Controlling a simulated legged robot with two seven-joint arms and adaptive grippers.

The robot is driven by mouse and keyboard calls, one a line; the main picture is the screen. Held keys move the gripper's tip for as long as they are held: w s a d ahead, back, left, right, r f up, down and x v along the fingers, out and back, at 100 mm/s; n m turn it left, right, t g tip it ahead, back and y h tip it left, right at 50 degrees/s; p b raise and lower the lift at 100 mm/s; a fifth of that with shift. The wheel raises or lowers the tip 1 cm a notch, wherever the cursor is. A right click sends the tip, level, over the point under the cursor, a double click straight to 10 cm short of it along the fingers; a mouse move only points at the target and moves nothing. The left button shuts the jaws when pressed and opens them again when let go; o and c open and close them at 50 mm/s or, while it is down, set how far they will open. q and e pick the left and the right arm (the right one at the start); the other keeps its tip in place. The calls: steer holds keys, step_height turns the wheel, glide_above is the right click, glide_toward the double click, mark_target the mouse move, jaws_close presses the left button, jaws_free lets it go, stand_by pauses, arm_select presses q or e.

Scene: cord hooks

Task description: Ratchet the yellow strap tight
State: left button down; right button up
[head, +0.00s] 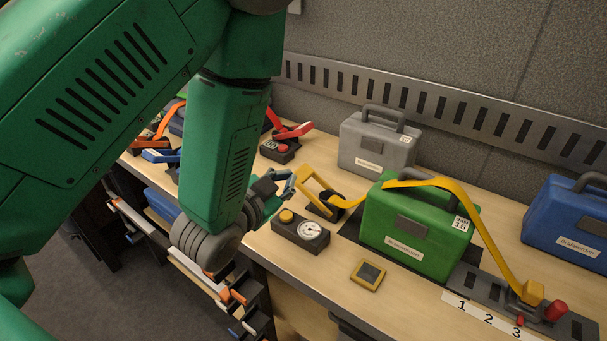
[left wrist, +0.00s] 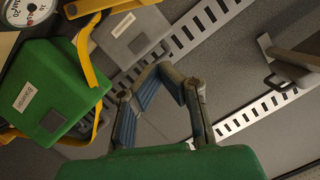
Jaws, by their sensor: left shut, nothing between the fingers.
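The yellow strap (head: 462,196) runs over the top of a green case (head: 412,229) and down to a yellow end fitting (head: 532,292) on the right. Its left end goes to a ratchet with a raised yellow handle (head: 316,181) on a dark base. My right gripper is out of view.
A box with a yellow button and gauge (head: 300,230) stands before the ratchet; a small yellow-framed device (head: 368,274) lies nearby. A grey case (head: 375,143) stands behind and a blue case (head: 568,222) at right. Red, blue and orange handles crowd the left. A slotted rail (head: 450,105) lines the wall.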

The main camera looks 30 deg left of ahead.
arm_select(q)
steer(key=shift+a+f, duration=0.1)
steer(key=shift+a, duration=0.2)
glide_above(302, 178)
steer(key=d, duration=0.2)
step_height(302, 178, down, 2)
steer(key=a+f, duration=0.1)
steer(key=f, duration=0.2)
steer(key=shift+a, duration=0.4)
steer(key=shift+a+f, duration=0.25)
steer(key=shift+f, duration=0.1)
steer(key=shift+d, duration=0.1)
